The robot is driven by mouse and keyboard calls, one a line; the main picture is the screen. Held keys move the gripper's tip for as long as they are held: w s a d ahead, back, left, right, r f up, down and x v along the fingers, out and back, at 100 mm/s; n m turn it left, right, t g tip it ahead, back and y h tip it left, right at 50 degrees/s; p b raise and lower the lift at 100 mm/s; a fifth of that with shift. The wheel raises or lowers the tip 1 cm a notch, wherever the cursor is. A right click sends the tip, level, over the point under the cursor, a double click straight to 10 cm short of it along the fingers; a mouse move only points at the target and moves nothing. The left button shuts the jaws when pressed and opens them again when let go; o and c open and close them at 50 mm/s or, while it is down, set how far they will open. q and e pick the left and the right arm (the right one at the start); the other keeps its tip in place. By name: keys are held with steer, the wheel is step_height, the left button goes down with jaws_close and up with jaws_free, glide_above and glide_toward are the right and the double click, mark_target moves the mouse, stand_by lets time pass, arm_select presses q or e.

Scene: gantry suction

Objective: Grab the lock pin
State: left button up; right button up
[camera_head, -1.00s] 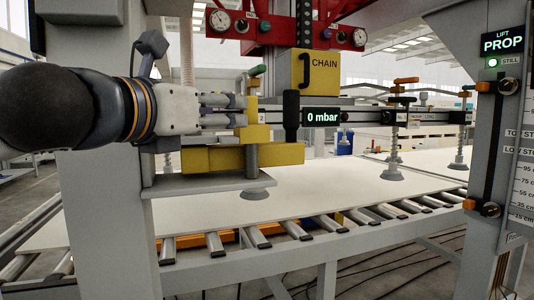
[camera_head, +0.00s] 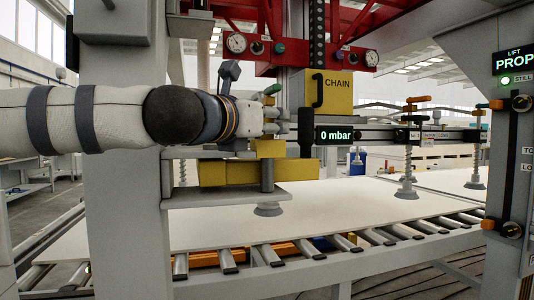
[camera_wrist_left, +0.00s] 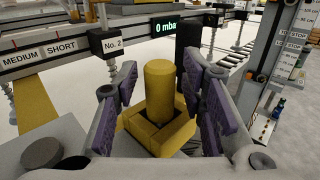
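The pin that I take for the lock pin (camera_wrist_left: 158,88) is a thick, upright yellow cylinder in a square yellow socket (camera_wrist_left: 158,135), seen in the left wrist view. My left gripper (camera_wrist_left: 159,66) is open, with one purple-padded finger on each side of the pin and gaps visible on both sides. In the head view my left gripper (camera_head: 270,120) reaches in from the left, just above the yellow block (camera_head: 225,173). There the fingers and gantry parts hide most of the pin. My right gripper is not in view.
A black upright handle (camera_head: 305,132) stands close to the right of the fingers, beside the "0 mbar" display (camera_head: 338,135). The gantry post (camera_head: 125,150) is behind my arm. Suction cups (camera_head: 407,190) hang above a pale board (camera_head: 330,205) on rollers.

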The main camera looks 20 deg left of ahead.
arm_select(q)
jaws_close()
